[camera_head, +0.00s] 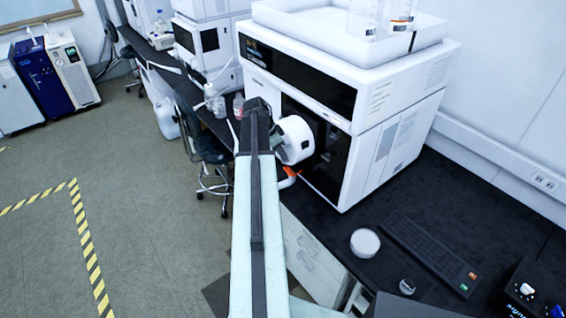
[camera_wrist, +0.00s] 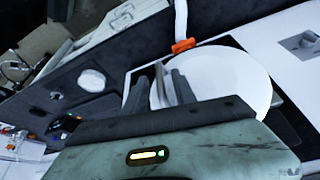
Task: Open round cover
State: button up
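The round cover (camera_head: 295,140) is a thick white disc on the front of the large white instrument, beside its dark front opening. In the wrist view the round cover (camera_wrist: 235,75) is a broad pale disc just past my fingers. My gripper (camera_wrist: 160,82) has its dark grey fingers in front of the disc's left part, overlapping it in the picture. A narrow grey shape shows between the fingers; I cannot tell whether it is held or whether they touch the cover. In the head view my arm hides the fingers.
An orange clip (camera_head: 289,177) on a white tube is just below the cover. The white instrument (camera_head: 410,110) stands on a black bench, with a small white round container (camera_head: 365,243) and a keyboard (camera_head: 430,254) nearby. A stool (camera_head: 208,150) stands left of my arm; floor further left is clear.

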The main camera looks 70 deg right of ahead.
jog(key=shift+b+x, duration=0.45)
jog(key=shift+x, duration=0.65)
jog(key=shift+r, duration=0.1)
grip_shut()
jog(key=shift+a, duration=0.1)
